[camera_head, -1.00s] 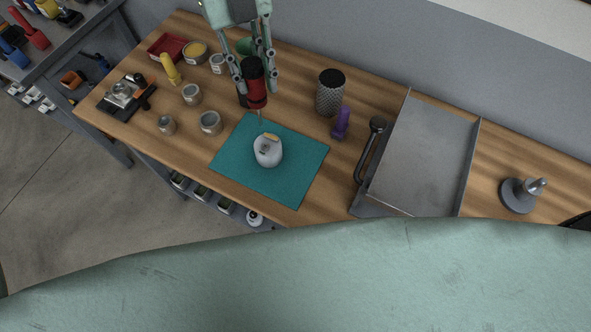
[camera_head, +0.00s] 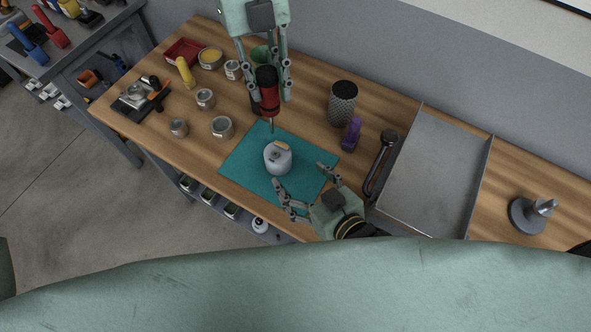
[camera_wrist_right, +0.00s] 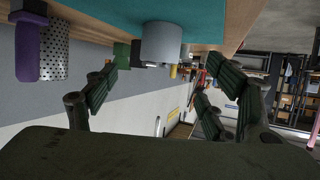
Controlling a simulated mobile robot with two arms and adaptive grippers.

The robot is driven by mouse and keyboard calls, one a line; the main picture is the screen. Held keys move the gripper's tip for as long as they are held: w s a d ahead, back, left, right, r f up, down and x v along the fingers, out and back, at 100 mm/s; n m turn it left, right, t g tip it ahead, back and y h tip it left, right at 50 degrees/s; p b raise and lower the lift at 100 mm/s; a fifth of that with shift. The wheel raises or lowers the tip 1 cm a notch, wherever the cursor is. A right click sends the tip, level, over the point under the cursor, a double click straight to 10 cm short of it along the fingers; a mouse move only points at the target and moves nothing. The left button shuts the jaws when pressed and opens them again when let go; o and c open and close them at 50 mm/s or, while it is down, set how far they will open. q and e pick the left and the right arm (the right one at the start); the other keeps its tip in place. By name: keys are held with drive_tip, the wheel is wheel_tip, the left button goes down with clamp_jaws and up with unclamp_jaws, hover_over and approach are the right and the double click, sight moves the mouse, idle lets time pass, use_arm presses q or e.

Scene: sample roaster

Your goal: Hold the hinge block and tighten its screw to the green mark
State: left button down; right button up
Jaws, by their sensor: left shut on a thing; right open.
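The hinge block (camera_head: 278,160), a pale grey rounded block with a small yellowish part on top, stands on the teal mat (camera_head: 245,162). It also shows in the right wrist view (camera_wrist_right: 160,42), seen upside down. I cannot make out its screw or the green mark. My left gripper (camera_head: 272,98) is shut on a red and black screwdriver (camera_head: 267,82), held upright with its thin shaft pointing down, behind the block and apart from it. My right gripper (camera_head: 300,175) is open and empty, its fingers spread just in front of the block; its fingers show in the right wrist view (camera_wrist_right: 155,85).
Several tins, like this one (camera_head: 222,127), stand left of the mat. A dark mesh cylinder (camera_head: 342,103) and a purple object (camera_head: 351,134) stand right of it. A grey tray (camera_head: 435,175) and a round-based metal stand (camera_head: 528,213) lie farther right.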

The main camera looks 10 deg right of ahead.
sight(279, 156)
drive_tip(key=x, duration=1.1)
drive_tip(key=shift+w+a+f, duration=0.1)
drive_tip(key=shift+w+f, duration=0.05)
drive_tip(key=shift+w, duration=0.1)
drive_tip(key=c, duration=1.7)
drive_tip(key=o, duration=1.6)
drive_tip(key=shift+r+p, duration=0.3)
drive_tip(key=shift+p, duration=0.25)
drive_tip(key=shift+c, duration=0.2)
